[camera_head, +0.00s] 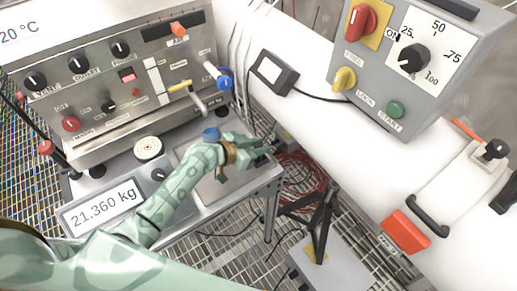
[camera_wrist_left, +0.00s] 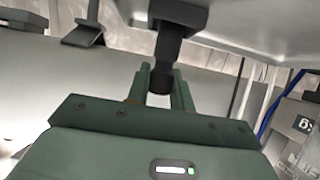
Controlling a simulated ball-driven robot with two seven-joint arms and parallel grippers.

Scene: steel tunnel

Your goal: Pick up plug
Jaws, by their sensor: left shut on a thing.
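My left arm reaches in from the left in the head view, and its gripper (camera_head: 262,150) is over the right edge of the steel bench, below the grey control box. In the left wrist view the two green fingers (camera_wrist_left: 161,86) are shut on a dark cylindrical plug (camera_wrist_left: 164,74). The plug's upper end meets a black block (camera_wrist_left: 180,17) under a pale grey panel. I cannot tell whether the plug is seated in it or apart. In the head view the plug cannot be made out clearly at the gripper. My right gripper is not in view.
The grey control box (camera_head: 425,65) with knobs sits at upper right on a white pipe (camera_head: 310,75). An instrument panel (camera_head: 100,75) stands at left, above a scale display (camera_head: 103,203). Red cables (camera_head: 297,172) and a grey box (camera_head: 320,262) lie on the grated floor.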

